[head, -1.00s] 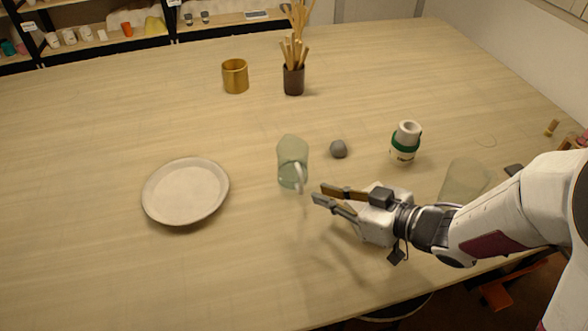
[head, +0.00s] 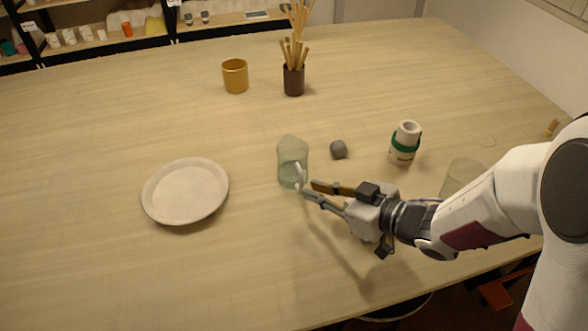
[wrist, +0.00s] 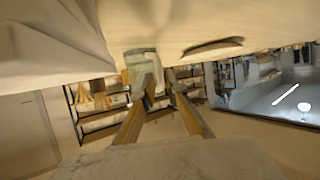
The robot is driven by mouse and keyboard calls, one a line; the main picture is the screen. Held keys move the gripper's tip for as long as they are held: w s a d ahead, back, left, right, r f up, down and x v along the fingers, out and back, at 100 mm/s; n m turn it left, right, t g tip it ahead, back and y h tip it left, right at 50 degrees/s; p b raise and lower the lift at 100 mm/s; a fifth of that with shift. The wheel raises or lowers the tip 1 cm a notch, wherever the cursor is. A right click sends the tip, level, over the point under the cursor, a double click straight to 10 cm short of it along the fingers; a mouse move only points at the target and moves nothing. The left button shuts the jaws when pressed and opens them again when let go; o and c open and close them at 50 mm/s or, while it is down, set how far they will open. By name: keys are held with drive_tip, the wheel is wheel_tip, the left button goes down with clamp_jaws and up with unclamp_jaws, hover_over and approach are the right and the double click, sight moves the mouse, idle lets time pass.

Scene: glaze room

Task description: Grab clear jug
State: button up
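The clear jug (head: 290,160) is a greenish see-through vessel standing upright on the table, right of the plate. Its handle faces my gripper. My gripper (head: 308,190) reaches in from the right, low over the table, with its two fingers apart and its tips close to the handle side. In the wrist view the jug (wrist: 136,64) shows just beyond the fingertips, its handle roughly in line with the gap between the fingers (wrist: 155,90). I cannot tell whether a finger touches the handle. Nothing is held.
A pale plate (head: 186,191) lies left of the jug. A grey lump (head: 338,149) and a white vessel with a green band (head: 404,144) stand to the right. Behind are a gold cup (head: 235,76) and a dark pot of wooden tools (head: 293,80). A clear container (head: 462,173) is near my arm.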

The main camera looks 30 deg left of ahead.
sight(301, 179)
drive_tip(key=shift+r+x, duration=0.2)
drive_tip(key=shift+x, duration=1.05)
drive_tip(key=shift+r+x, duration=0.15)
drive_tip(key=shift+x, duration=1.1)
drive_tip(key=shift+w+a, duration=0.1)
drive_tip(key=shift+a, duration=0.05)
clamp_jaws()
drive_tip(key=shift+r, duration=0.25)
drive_tip(key=shift+r, duration=4.7)
